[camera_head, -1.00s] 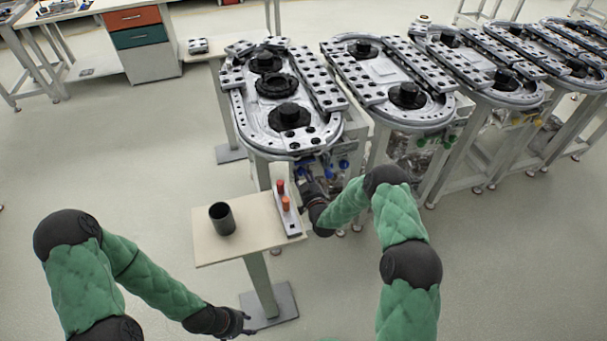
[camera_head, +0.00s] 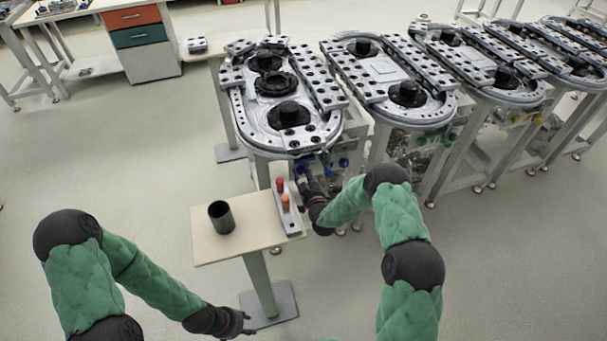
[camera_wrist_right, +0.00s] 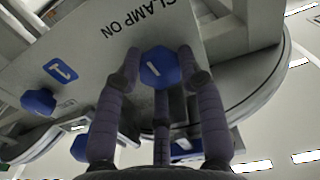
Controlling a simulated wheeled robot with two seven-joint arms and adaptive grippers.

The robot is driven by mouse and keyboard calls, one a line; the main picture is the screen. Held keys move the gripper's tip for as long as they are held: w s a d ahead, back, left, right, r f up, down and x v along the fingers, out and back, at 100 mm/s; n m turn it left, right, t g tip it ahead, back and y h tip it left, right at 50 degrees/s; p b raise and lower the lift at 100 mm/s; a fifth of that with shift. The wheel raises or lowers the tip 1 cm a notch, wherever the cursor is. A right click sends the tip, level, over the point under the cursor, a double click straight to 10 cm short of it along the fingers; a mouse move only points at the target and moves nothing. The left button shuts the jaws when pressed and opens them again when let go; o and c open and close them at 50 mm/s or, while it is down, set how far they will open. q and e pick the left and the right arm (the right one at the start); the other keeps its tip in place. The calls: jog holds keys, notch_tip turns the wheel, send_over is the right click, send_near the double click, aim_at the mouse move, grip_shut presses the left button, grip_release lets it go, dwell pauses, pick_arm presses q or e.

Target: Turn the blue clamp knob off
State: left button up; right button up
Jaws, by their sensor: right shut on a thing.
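The blue clamp knob (camera_wrist_right: 160,68) is a faceted blue knob with a white line on its face, in the middle of the right wrist view. It sits on a light panel (camera_wrist_right: 85,55) printed "CLAMP ON". My right gripper (camera_wrist_right: 160,75) is shut on this knob, with fingers on both sides of it. In the head view my right gripper (camera_head: 308,186) reaches under the front of the nearest ring track (camera_head: 262,135), and the knob in its grip is hard to make out there. My left gripper (camera_head: 236,323) hangs low near the small table's foot; its fingers are too small to judge.
Another blue knob (camera_wrist_right: 39,101) sits beside a blue "1" label (camera_wrist_right: 61,71). A small table (camera_head: 225,248) holds a dark cup (camera_head: 221,218) and a strip with red and orange pieces (camera_head: 285,202). More ring tracks stand to the right. The floor at left is open.

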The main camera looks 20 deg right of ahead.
jog(key=n+b, duration=0.1)
jog(key=n, duration=0.1)
jog(key=n+b, duration=0.1)
jog(key=n, duration=0.1)
jog(key=shift+w+a+r, duration=0.1)
jog(key=shift+w+r, duration=0.1)
jog(key=shift+r, duration=0.2)
jog(key=n+b, duration=0.3)
jog(key=n, duration=0.1)
jog(key=shift+n, duration=0.3)
jog(key=n+b, duration=0.1)
jog(key=n, duration=0.2)
jog(key=shift+a+n+b, duration=0.15)
jog(key=shift+n+b, duration=0.15)
jog(key=shift+b, duration=0.1)
jog(key=n+b, duration=0.1)
jog(key=n, duration=0.3)
jog(key=shift+f+b, duration=0.1)
jog(key=shift+b, duration=0.25)
jog(key=shift+n, duration=0.3)
jog(key=shift+s+a+f, duration=0.1)
jog(key=o, duration=1.1)
jog(key=shift+a+f, duration=0.15)
jog(key=shift+o, duration=0.2)
